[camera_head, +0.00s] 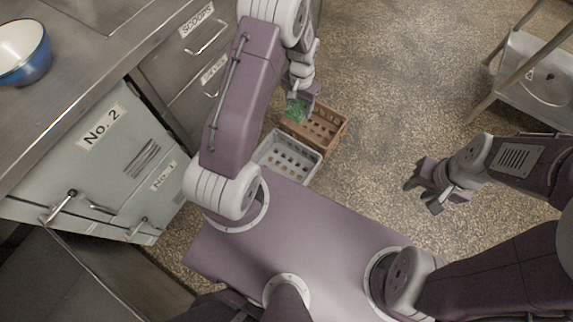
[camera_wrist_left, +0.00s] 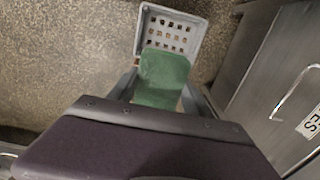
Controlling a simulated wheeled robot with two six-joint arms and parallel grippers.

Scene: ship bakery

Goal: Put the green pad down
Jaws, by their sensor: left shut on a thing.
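The green pad (camera_head: 296,112) is held by my left gripper (camera_head: 301,97), which is shut on it. In the head view the pad appears over the brown crate (camera_head: 338,131), and I cannot tell its height above it. In the left wrist view the pad (camera_wrist_left: 163,78) sticks out between the fingers of my left gripper (camera_wrist_left: 160,88) and overlaps the near side of the grey crate (camera_wrist_left: 200,33). My right gripper (camera_head: 424,192) is open and empty above the floor at the right.
The grey crate (camera_head: 264,154) stands on the floor beside the brown one, nearer my base. Grey drawers (camera_head: 195,60) and a counter with a blue bowl (camera_head: 27,62) are at the left. A metal rack (camera_head: 535,70) stands at the upper right. The floor between is clear.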

